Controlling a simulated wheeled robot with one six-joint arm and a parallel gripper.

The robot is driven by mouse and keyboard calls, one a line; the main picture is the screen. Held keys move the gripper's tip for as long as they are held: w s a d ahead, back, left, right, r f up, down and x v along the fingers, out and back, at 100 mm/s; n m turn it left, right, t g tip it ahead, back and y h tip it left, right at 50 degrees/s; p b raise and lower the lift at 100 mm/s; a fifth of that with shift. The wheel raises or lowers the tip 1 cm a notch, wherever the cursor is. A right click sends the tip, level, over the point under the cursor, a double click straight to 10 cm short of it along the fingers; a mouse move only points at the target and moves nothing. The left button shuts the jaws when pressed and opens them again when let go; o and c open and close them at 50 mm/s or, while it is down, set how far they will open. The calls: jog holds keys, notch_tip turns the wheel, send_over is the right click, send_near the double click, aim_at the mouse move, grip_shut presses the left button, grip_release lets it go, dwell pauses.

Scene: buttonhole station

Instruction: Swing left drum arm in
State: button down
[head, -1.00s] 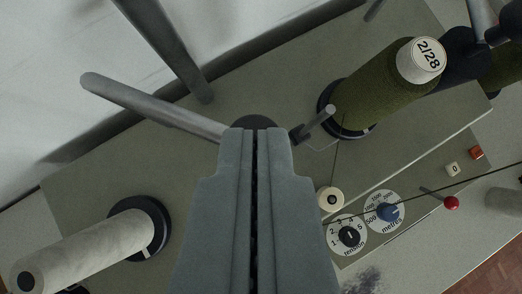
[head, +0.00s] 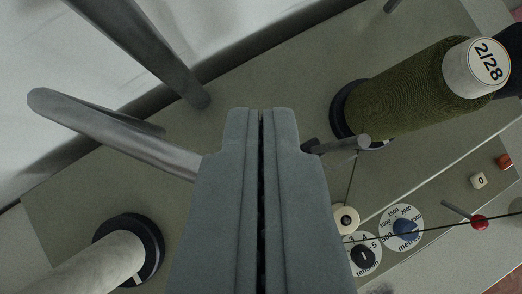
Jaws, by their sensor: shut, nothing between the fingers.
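My gripper (head: 261,112) is shut and empty in the middle of the head view, pointing over the grey-green machine top. A grey metal arm (head: 110,132) reaches from the left to the left side of my gripper, where its inner end is hidden. It looks like the left drum arm, but I cannot be sure. I cannot tell whether my gripper touches it. A shorter dark arm with a round metal peg (head: 355,143) sticks out just right of the fingers. Whatever carries these arms is hidden behind my gripper.
A thick grey post (head: 150,55) rises at the upper left. A white cone (head: 85,268) sits at the lower left and a green cone marked 2/28 (head: 405,98) at the right. Tension dial (head: 363,257), blue metres dial (head: 405,230) and red-knobbed lever (head: 480,222) lie lower right.

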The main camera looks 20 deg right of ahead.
jog(key=shift+s+a+m+h, duration=0.5)
jog(key=shift+s+a+m, duration=0.25)
jog(key=shift+m, duration=0.05)
jog(key=s+a+m+g+h, duration=0.2)
jog(key=s+a+m, duration=0.2)
jog(key=a, duration=0.4)
jog(key=shift+s+a+m+g+h, duration=0.2)
jog(key=shift+a+m+g+h, duration=0.1)
jog(key=shift+a+m+h, duration=0.1)
